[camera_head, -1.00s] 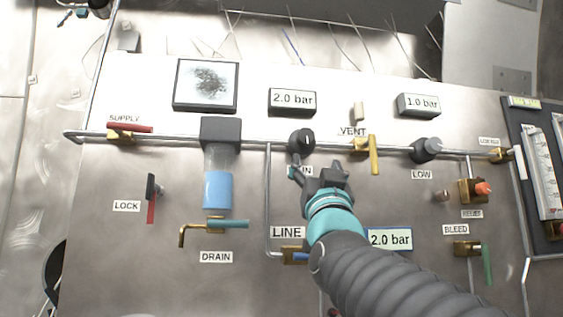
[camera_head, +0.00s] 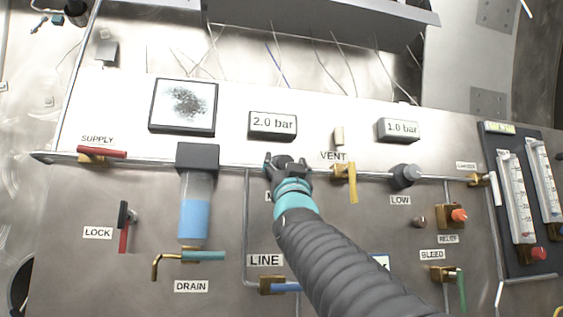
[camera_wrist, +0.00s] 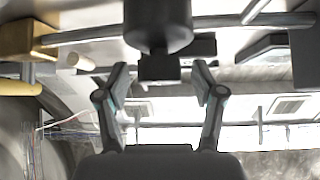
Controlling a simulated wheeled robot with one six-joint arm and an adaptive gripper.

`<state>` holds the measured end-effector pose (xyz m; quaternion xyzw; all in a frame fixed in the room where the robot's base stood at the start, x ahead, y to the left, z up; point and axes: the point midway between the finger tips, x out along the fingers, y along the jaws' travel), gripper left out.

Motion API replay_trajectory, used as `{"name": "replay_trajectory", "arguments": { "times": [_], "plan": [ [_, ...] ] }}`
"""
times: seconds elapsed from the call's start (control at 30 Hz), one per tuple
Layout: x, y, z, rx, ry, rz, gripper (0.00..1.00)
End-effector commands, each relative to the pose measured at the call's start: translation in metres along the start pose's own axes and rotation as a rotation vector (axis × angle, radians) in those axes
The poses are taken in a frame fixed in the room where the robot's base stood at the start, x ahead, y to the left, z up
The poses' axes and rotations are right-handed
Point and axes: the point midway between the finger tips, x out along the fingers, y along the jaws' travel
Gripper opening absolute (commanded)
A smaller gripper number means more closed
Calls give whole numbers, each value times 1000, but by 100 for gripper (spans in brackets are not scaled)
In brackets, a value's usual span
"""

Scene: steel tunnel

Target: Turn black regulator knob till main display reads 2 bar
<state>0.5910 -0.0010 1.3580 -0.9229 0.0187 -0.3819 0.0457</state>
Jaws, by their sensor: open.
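The main display (camera_head: 273,125) reads 2.0 bar above the pipe. In the wrist view, the black regulator knob (camera_wrist: 158,22) hangs at the top centre, with a narrower dark block below it. My gripper (camera_wrist: 160,75) is open there, one finger on either side of that block, with visible gaps. In the head view, my gripper (camera_head: 286,162) is at the knob's place on the pipe below the main display. It covers most of the knob and its label. I cannot tell whether the fingers touch the knob.
A yellow VENT handle (camera_head: 351,182) is close on the right. A grey LOW knob (camera_head: 405,175) and a 1.0 bar display (camera_head: 399,129) are farther right. A clear cylinder with blue liquid (camera_head: 196,210) is on the left. My arm hides most of the lower display.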

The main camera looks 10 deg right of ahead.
Motion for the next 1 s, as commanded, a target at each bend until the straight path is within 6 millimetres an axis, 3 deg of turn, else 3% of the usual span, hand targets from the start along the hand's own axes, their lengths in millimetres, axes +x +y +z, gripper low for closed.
{"name": "replay_trajectory", "arguments": {
  "times": [0.3, 0.5, 0.57, 1.0],
  "plan": [
    [2, 0, 0, 0, 0, 0, 68],
    [2, 0, 0, 0, 1, 0, 18],
    [2, 0, 0, 0, 0, 0, 8],
    [2, 0, 0, -13, 0, -12, 8]
  ]
}}
